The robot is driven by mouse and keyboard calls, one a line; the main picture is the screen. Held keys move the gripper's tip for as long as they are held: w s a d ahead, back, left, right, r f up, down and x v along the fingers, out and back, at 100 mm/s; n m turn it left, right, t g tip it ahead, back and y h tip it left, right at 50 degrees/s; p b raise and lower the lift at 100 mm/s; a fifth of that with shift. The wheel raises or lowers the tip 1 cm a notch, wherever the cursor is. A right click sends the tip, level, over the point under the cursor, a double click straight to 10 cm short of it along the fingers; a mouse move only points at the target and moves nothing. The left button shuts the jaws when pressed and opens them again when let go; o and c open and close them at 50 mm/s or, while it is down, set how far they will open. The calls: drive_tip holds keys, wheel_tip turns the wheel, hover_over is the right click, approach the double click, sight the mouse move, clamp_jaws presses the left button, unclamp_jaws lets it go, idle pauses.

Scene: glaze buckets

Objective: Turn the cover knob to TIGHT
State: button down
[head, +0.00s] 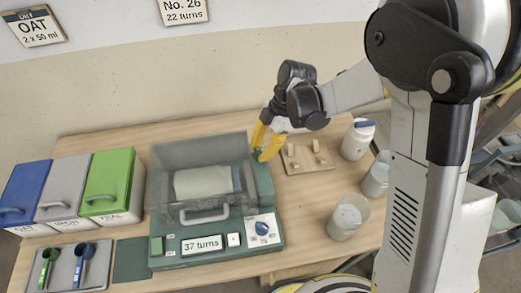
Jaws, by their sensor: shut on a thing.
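The green machine (216,254) stands on the table with its clear cover (195,150) down over a white cylinder lying inside. My gripper (262,150) comes down from the upper right. Its yellow fingers are at the right rear side of the machine, beside the cover, shut on a small part there that looks like the cover knob. The fingers hide most of that part, so I cannot read its setting. A blue dial (262,228) sits on a white plate at the machine's front right, apart from my gripper. The plate's marks are too small to read.
A display (202,245) on the machine reads "37 turns". Blue, grey and green lidded bins (110,180) stand at the left, with a tray of scoops (68,272) before them. A wooden stand (307,157) and white buckets (348,216) are right of the machine.

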drive_tip(key=m+t+b, duration=0.1)
drive_tip(key=m, duration=0.1)
drive_tip(key=m+t, duration=0.1)
drive_tip(key=m, duration=0.2)
drive_tip(key=shift+s+d+f+m+b, duration=0.1)
drive_tip(key=shift+s+m+b, duration=0.1)
drive_tip(key=shift+m+b, duration=0.15)
drive_tip(key=m+t+b, duration=0.1)
drive_tip(key=m+t, duration=0.1)
drive_tip(key=m, duration=0.3)
drive_tip(key=shift+s, duration=0.1)
drive_tip(key=shift+m, duration=0.25)
drive_tip(key=c, duration=1.1)
unclamp_jaws()
drive_tip(key=shift+o, duration=0.2)
